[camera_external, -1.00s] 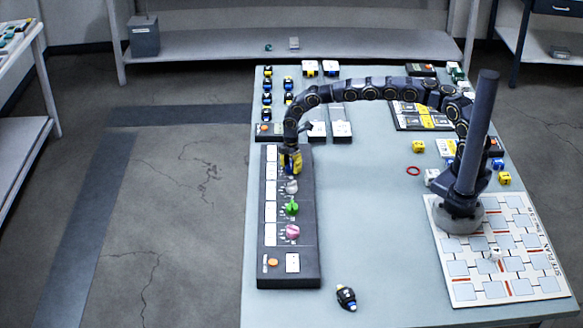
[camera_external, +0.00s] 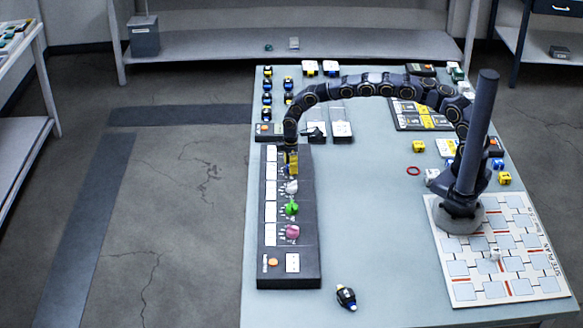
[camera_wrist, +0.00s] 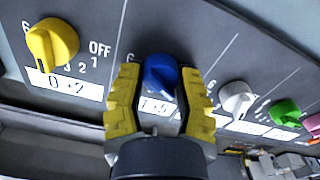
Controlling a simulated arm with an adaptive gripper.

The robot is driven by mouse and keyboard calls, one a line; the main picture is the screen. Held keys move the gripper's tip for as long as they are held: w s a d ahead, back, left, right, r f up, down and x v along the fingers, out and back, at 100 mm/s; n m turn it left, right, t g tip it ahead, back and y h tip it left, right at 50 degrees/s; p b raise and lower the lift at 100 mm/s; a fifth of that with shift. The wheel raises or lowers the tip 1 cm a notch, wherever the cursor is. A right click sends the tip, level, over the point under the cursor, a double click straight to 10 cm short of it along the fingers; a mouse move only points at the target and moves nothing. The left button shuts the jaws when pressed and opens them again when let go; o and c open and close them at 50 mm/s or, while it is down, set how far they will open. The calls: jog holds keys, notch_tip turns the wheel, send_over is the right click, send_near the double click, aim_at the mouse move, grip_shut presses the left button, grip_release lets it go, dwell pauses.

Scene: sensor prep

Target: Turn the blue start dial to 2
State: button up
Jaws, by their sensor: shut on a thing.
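The blue dial (camera_wrist: 160,75) sits on the dark panel between the yellow and white dials in the wrist view. My gripper (camera_wrist: 160,84) has a yellow padded finger on each side of it and is shut on it. A white label (camera_wrist: 157,105) lies below the dial, partly hidden by my gripper. The scale numbers around the dial are mostly hidden, and I cannot tell where its pointer stands. In the external view my gripper (camera_external: 291,163) is low over the far part of the panel (camera_external: 290,267) and hides the blue dial.
A yellow dial (camera_wrist: 52,42) is left of the blue one. White (camera_wrist: 236,99), green (camera_wrist: 284,112) and pink (camera_wrist: 311,124) dials follow to the right. A dark-and-white object (camera_external: 346,298) lies near the table's front. The table's middle is clear.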

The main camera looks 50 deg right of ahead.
jog(key=m, duration=0.5)
jog(key=shift+f+m, duration=0.1)
jog(key=shift+m, duration=0.2)
dwell(0.5)
jog(key=o, duration=1.2)
jog(key=shift+c, duration=0.2)
notch_tip(320, 180, up, 12)
